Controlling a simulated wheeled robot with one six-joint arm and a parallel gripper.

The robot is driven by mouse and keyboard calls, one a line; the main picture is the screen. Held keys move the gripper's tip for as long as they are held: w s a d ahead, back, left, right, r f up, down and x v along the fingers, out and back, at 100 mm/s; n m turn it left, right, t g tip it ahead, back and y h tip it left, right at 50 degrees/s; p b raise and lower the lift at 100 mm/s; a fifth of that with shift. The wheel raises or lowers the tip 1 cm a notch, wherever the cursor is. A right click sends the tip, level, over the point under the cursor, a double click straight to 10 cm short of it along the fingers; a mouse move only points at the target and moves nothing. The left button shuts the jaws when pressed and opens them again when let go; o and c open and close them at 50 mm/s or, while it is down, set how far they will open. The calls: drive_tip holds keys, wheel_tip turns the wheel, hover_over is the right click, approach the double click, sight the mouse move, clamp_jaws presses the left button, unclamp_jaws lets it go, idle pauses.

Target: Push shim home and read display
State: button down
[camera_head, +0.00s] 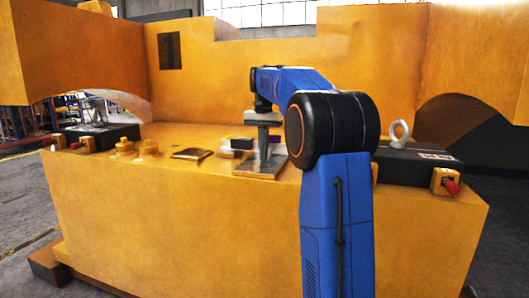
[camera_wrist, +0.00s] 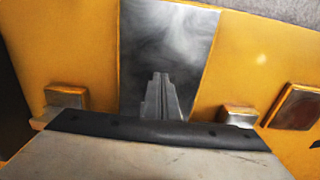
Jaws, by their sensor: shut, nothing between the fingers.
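My gripper (camera_head: 263,165) points down over the middle of the yellow casting's top, its fingers together and empty. In the wrist view the closed fingertips (camera_wrist: 161,76) show against a smooth grey metal plate (camera_wrist: 165,40), which may be the shim. Whether they touch it, I cannot tell. In the head view the plate (camera_head: 255,172) lies under my gripper, partly hidden by it. A small black block with a pale top (camera_head: 241,143) stands just behind the plate; a purple patch shows behind my gripper. I cannot make out a readable display.
The yellow casting (camera_head: 180,220) has high walls behind. Black boxes stand left (camera_head: 102,137) and right (camera_head: 415,165), the right one with an eye ring (camera_head: 399,134). Yellow knobs (camera_head: 148,148) and a brownish plate (camera_head: 192,153) lie left. Small metal-topped blocks (camera_wrist: 66,97) (camera_wrist: 239,115) flank the grey plate.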

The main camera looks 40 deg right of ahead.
wheel_tip(320, 180, up, 10)
idle(0.5)
drive_tip(key=s+a+f+n+t, duration=0.1)
drive_tip(key=s+a+f+n, duration=0.2)
drive_tip(key=s+a+f, duration=0.35)
drive_tip(key=s+a+f+n+t, duration=0.1)
drive_tip(key=s+a+f+n, duration=0.15)
drive_tip(key=s+a, duration=0.7)
drive_tip(key=s+a+f+n+t, duration=0.1)
drive_tip(key=s+a+f, duration=0.3)
drive_tip(key=s+f, duration=0.6)
drive_tip(key=s+a+f+n+t, duration=0.1)
drive_tip(key=s+a+f+n, duration=0.2)
drive_tip(key=s+f, duration=0.7)
wheel_tip(320, 180, down, 3)
drive_tip(key=shift+s+a+r+n+t, duration=0.1)
drive_tip(key=shift+s+a+n+t, duration=0.05)
drive_tip(key=shift+a+n+t, duration=0.35)
drive_tip(key=c, duration=2.5)
unclamp_jaws()
drive_tip(key=shift+d, duration=0.15)
